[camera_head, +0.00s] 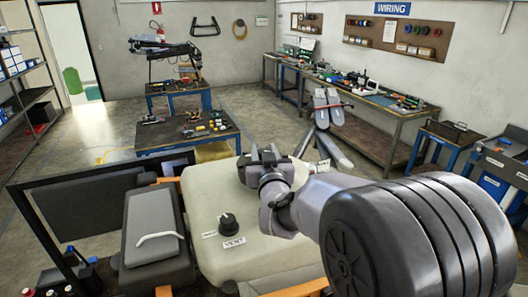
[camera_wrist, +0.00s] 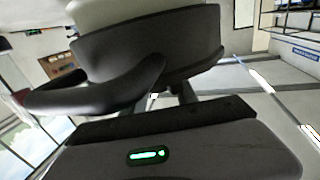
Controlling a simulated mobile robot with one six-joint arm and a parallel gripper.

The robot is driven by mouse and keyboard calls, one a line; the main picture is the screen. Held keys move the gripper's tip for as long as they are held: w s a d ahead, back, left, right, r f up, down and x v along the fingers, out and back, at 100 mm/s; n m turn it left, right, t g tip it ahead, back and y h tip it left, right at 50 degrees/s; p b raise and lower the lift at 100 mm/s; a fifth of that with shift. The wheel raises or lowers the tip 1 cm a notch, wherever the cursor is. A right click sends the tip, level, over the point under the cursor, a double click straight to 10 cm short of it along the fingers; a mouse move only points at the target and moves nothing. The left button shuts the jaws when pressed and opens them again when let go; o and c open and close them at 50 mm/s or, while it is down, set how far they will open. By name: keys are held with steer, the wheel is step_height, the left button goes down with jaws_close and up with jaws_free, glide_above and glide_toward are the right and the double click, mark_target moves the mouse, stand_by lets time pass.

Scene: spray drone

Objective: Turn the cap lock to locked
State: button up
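The spray drone's cream tank (camera_head: 205,190) fills the lower middle of the head view. A black round knob (camera_head: 228,223) stands on its top, with a light pointer mark. A label reading VENT lies just in front of the knob, and a smaller unreadable label lies to its left. No part is clearly readable as the cap lock; my gripper and arm cover the tank's far right side. My gripper (camera_head: 265,158) is dark and stands over the tank's far edge, beyond and right of the knob, apart from it. Its finger gap is not clear.
A grey block with a white handle (camera_head: 152,245) sits left of the tank. A dark rail (camera_head: 95,172) runs behind it. The wrist view shows a grey housing with a green light (camera_wrist: 148,155) close up. Workbenches (camera_head: 385,110) stand along the right wall.

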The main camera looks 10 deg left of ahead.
jaws_close()
steer(key=shift+f+m+h+b, duration=0.1)
steer(key=shift+m+h+b, duration=0.2)
steer(key=shift+h+b, duration=0.2)
steer(key=shift+a+m+t+h+b, duration=0.1)
steer(key=shift+m+t+h+b, duration=0.45)
steer(key=shift+h, duration=0.35)
steer(key=m+h, duration=0.2)
steer(key=h, duration=0.2)
steer(key=shift+m, duration=0.25)
steer(key=m+h, duration=0.1)
steer(key=m+h+p, duration=0.1)
steer(key=h, duration=0.1)
steer(key=m+h+p, duration=0.1)
steer(key=h, duration=0.1)
steer(key=shift+r+m+g, duration=0.25)
steer(key=shift+m, duration=0.05)
steer(key=shift+m+g+h+p, duration=0.85)
steer(key=shift+m+h+p, duration=0.25)
steer(key=shift+h, duration=0.55)
steer(key=shift+m+g+h+p, duration=0.85)
steer(key=shift+m+h, duration=0.35)
steer(key=shift+h, duration=0.45)
steer(key=shift+f, duration=0.1)
